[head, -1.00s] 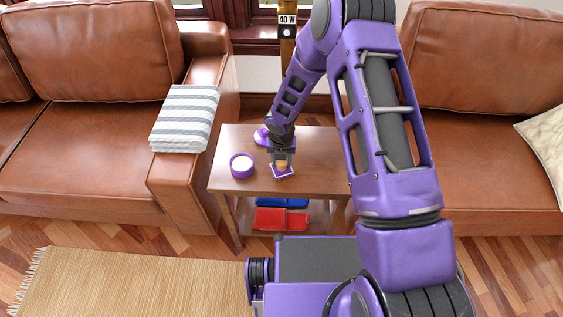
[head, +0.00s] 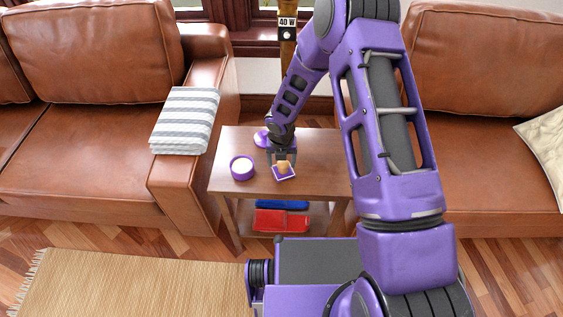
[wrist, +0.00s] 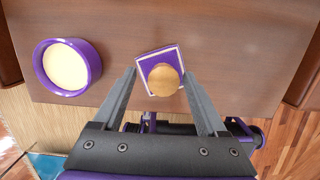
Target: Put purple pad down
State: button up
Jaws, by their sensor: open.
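The purple pad (wrist: 148,63) is a small tilted-looking square with a white border and a round wooden knob (wrist: 164,81) on top. It lies on the wooden side table (wrist: 215,35), near its front edge, and also shows in the head view (head: 277,174). My gripper (wrist: 160,72) is open, with one finger on each side of the knob and a visible gap to it. In the head view my gripper (head: 283,158) sits just above and behind the knob.
A purple round tub with cream contents (head: 242,167) stands left of the pad. A purple round object (head: 262,137) is behind, partly hidden by my arm. Red (head: 280,220) and blue (head: 283,204) items lie on the lower shelf. Leather sofas flank the table; its right side looks clear.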

aim_at(281, 167)
notch_tip(281, 167, up, 11)
jog(key=s+p, duration=0.1)
jog(key=p, duration=0.1)
jog(key=shift+s+f, duration=0.15)
jog(key=shift+s, duration=0.15)
